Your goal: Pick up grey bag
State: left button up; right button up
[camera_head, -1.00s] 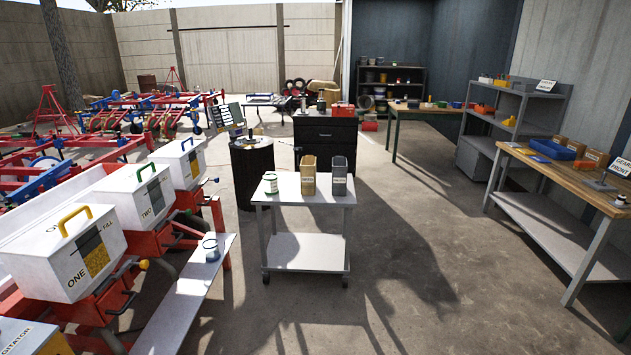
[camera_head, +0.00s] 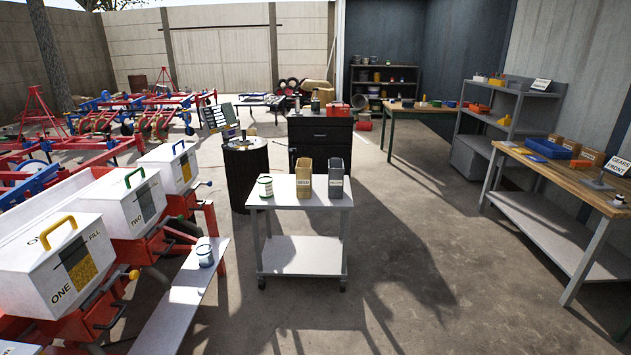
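The grey bag (camera_head: 336,178) stands upright on the top shelf of a white cart (camera_head: 290,199) in the middle of the view. A tan bag (camera_head: 304,179) stands just left of it, with a small gap between them. A white jar with a green rim (camera_head: 265,187) stands at the left end of the same shelf. Neither of my grippers shows in the head view.
A red planter with white boxes (camera_head: 60,265) fills the left side, with a white plank (camera_head: 185,300) holding a small jar. A black barrel (camera_head: 246,178) and dark cabinet (camera_head: 320,140) stand behind the cart. A wooden workbench (camera_head: 565,173) stands right. Floor in front is clear.

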aim_at(337, 167)
jog(key=i, duration=0.85)
